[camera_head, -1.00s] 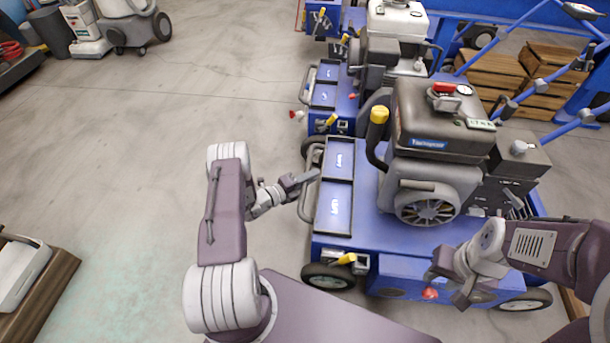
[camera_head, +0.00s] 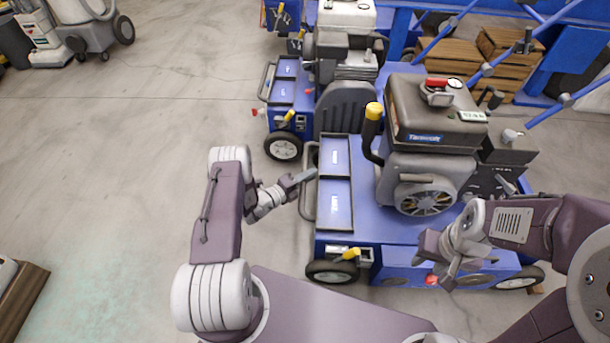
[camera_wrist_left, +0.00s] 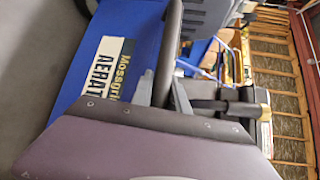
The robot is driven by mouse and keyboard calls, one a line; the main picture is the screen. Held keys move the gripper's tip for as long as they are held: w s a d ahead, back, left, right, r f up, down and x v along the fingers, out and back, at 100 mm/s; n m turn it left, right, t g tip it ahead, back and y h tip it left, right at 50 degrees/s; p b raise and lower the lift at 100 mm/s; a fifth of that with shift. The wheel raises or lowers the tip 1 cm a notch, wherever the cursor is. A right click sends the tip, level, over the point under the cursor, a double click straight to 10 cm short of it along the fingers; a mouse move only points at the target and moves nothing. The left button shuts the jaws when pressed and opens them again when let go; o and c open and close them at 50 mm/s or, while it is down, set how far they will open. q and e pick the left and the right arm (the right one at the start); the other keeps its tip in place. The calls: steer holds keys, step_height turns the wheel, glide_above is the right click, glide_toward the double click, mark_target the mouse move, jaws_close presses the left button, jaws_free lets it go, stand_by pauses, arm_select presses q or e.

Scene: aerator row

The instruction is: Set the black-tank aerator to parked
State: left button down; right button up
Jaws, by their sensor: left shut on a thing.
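The black-tank aerator (camera_head: 435,112) is the nearest machine, a blue deck with a dark engine and tank on top. A grey handle bar (camera_head: 309,190) stands off its left end. My left gripper (camera_head: 305,177) is shut on this bar. The left wrist view shows the bar (camera_wrist_left: 170,50) between the fingers (camera_wrist_left: 178,98), beside a blue panel with a white label (camera_wrist_left: 108,70). A yellow-tipped lever (camera_head: 351,253) sits low on the near side, and a yellow-topped post (camera_head: 374,112) rises by the engine. My right gripper (camera_head: 455,268) is beside the near right side, close to a red knob (camera_head: 432,280); its opening is unclear.
A white-tank aerator (camera_head: 346,14) stands behind, its deck (camera_head: 285,85) further left. Wooden crates (camera_head: 460,62) and blue frame bars lie behind at the right. Grey floor is clear at the left, with a wheeled machine (camera_head: 93,28) at top left.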

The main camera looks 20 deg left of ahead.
arm_select(q)
steer(key=shift+d+r, duration=0.1)
steer(key=shift+r, duration=0.1)
steer(key=c, duration=1.3)
jaws_free()
steer(key=shift+s, duration=0.1)
